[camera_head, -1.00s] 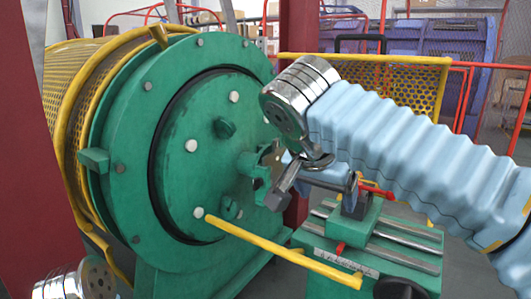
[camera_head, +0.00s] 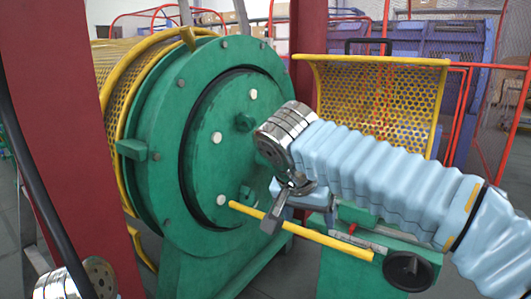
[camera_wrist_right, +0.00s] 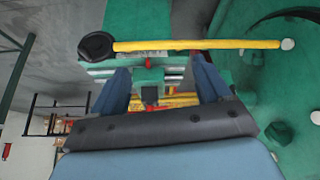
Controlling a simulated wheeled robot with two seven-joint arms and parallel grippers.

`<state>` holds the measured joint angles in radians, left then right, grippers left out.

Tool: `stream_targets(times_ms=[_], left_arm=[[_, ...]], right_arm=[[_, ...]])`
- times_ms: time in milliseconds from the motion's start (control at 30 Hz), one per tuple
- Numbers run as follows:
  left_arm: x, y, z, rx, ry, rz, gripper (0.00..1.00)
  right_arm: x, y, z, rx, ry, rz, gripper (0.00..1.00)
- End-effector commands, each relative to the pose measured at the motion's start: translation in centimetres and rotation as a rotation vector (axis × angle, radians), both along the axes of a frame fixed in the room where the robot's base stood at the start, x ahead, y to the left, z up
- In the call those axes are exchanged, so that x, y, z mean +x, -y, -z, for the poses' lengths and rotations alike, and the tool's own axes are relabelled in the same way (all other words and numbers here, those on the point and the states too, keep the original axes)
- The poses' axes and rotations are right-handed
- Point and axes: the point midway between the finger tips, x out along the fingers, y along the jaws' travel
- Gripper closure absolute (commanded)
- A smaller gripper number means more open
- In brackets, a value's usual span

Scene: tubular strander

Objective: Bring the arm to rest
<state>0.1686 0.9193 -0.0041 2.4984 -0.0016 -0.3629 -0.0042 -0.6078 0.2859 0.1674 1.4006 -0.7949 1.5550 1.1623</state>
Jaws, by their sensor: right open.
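My right arm comes in from the right of the head view in a pale blue ribbed sleeve. Its right gripper (camera_head: 272,218) hangs below the metal wrist, in front of the lower right of the green drum face (camera_head: 205,165). In the right wrist view the two blue fingers stand apart with nothing held between them (camera_wrist_right: 161,82). A metal wrist part of my left arm (camera_head: 80,282) shows at the bottom left of the head view; the left jaws are out of the picture.
A yellow bar (camera_head: 330,242) runs from the drum face to a black knob (camera_head: 408,270), close to my right gripper in the head view. A green slide bench (camera_head: 345,270) stands behind it. A dark red post (camera_head: 60,150) and a yellow mesh guard (camera_head: 385,100) flank the drum.

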Motion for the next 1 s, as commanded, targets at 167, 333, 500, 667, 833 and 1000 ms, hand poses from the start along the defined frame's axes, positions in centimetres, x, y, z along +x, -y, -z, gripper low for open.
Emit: stream_targets(times_ms=[167, 333, 500, 667, 833, 1000], left_arm=[[0.0, 0.1, -0.4, -0.001, -0.001, 0.002, 0.0], [-0.1, 0.2, -0.8, -0.003, -0.001, 0.004, 0.0], [-0.2, 0.4, -1.5, -0.007, -0.003, 0.008, 0.0], [-0.3, 0.7, -2.4, -0.01, -0.006, 0.012, 0.0], [-0.4, 1.0, -3.3, -0.014, -0.008, 0.018, 0.0], [-0.5, 1.2, -3.7, -0.018, -0.01, 0.021, 0.0]], right_arm=[[2.0, -1.2, 5.4, 0.003, -0.082, -0.11, 0.23], [3.6, -2.4, 13.2, 0.044, -0.187, -0.249, 0.23], [3.0, -3.0, 25.8, 0.172, -0.337, -0.415, 0.23], [-1.9, -2.2, 39.0, 0.391, -0.426, -0.495, 0.23], [-10.0, 0.5, 48.4, 0.547, -0.407, -0.433, 0.23], [-15.6, 2.9, 51.8, 0.55, -0.376, -0.361, 0.23]])
